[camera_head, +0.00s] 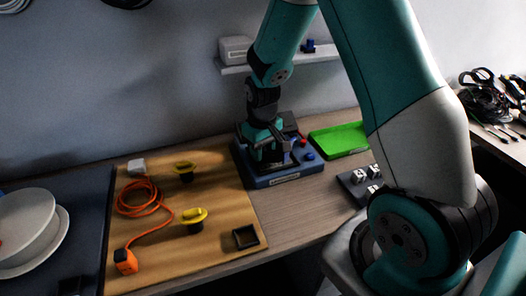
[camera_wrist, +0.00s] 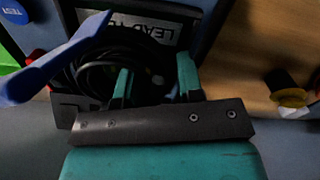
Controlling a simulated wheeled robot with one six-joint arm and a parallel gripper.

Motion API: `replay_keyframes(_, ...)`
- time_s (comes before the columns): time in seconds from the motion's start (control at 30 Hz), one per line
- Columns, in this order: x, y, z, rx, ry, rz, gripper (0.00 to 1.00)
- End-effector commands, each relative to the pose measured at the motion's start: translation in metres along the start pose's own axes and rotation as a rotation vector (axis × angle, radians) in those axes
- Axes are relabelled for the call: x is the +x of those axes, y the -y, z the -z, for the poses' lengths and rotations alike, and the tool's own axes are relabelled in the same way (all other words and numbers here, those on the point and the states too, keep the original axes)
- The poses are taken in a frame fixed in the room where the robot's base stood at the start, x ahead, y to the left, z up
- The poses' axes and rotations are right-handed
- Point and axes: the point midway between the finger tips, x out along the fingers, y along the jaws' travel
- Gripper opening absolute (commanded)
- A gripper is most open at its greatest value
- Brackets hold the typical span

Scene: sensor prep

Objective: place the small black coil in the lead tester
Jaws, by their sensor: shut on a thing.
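The lead tester (camera_head: 284,179) is a blue-based device with a dark top at the middle of the bench. Its upside-down label (camera_wrist: 152,32) and a blue TEST button (camera_wrist: 15,11) show in the wrist view. My gripper (camera_head: 268,158) is low over the tester; in the wrist view its teal fingers (camera_wrist: 157,82) are shut on the small black coil (camera_wrist: 92,72). The coil's loops spread to the left of the fingers, over the tester. Whether it rests on the tester or hangs just above cannot be told. A blue bar (camera_wrist: 52,64) crosses in front of the loops.
Left of the tester, a tan mat (camera_head: 150,220) holds an orange cord (camera_head: 140,200) and two yellow-and-black pieces (camera_head: 194,218). A green tray (camera_head: 338,141) lies to the right, with a dark block (camera_head: 350,181) nearer. A shelf (camera_head: 310,59) is behind. Black cables (camera_head: 490,95) lie far right.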

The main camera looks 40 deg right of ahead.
Motion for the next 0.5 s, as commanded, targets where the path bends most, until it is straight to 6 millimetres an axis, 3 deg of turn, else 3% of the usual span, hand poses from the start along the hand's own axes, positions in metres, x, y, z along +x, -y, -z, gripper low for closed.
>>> replay_keyframes(0.1,0.0093,0.0001,0.0,0.0,0.0,0.0,0.05)
replay_keyframes(0.43,0.0128,0.0,0.0002,0.0,-0.001,0.0,0.05)
replay_keyframes(0.47,0.0131,0.0001,0.0001,0.0,-0.001,0.0,0.37)
replay_keyframes(0.5,0.0122,0.0,0.0002,0.0,-0.001,0.0,0.46)
